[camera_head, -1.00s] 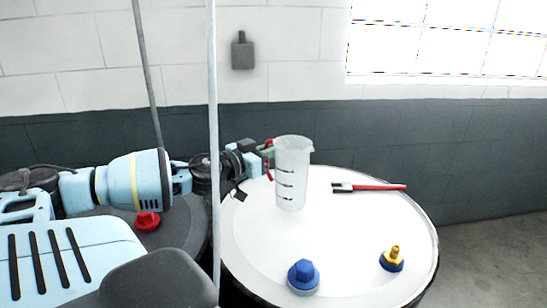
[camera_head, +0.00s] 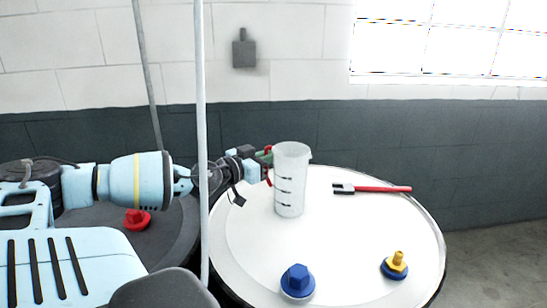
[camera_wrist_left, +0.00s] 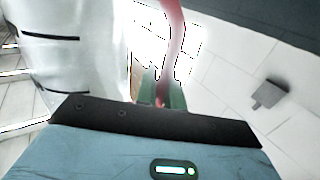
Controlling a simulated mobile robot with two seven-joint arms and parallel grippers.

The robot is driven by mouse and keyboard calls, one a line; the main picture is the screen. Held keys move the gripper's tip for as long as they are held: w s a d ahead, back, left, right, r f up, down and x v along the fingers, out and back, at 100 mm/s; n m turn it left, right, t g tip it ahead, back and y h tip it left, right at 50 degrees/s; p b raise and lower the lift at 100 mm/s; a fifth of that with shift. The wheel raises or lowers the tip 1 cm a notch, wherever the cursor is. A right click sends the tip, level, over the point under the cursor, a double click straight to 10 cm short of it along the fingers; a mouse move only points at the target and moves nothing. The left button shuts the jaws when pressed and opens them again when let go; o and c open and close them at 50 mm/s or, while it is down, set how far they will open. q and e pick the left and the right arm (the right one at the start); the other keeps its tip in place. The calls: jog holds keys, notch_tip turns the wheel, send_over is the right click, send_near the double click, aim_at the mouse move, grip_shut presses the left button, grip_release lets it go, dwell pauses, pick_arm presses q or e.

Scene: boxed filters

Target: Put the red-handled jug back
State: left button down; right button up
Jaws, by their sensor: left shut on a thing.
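The jug (camera_head: 291,180) is a translucent white measuring jug with black marks and a red handle on its left side. It stands upright at the back of the white round drum top (camera_head: 345,245), and looks to be on or just above it. My left gripper (camera_head: 264,156) comes in from the left and is shut on the red handle. In the left wrist view the jug's marked wall (camera_wrist_left: 70,60) fills the left side, and the red handle (camera_wrist_left: 172,45) runs down between the green fingertips (camera_wrist_left: 162,90). My right gripper is not in view.
On the drum top lie a red-handled brush (camera_head: 372,188), a blue cap (camera_head: 297,281) and a blue and yellow fitting (camera_head: 395,265). A red cap (camera_head: 137,219) sits on a dark drum at left. A thin pale pole (camera_head: 201,130) stands before my arm.

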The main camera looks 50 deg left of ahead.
pick_arm(q)
jog(key=shift+r, duration=0.1)
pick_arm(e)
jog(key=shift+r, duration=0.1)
pick_arm(q)
jog(key=c, duration=1.9)
grip_release()
jog(key=shift+f, duration=0.25)
jog(key=shift+c, duration=0.2)
jog(key=o, duration=0.4)
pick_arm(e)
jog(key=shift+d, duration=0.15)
pick_arm(q)
jog(key=shift+o, duration=0.2)
jog(key=shift+r, duration=0.1)
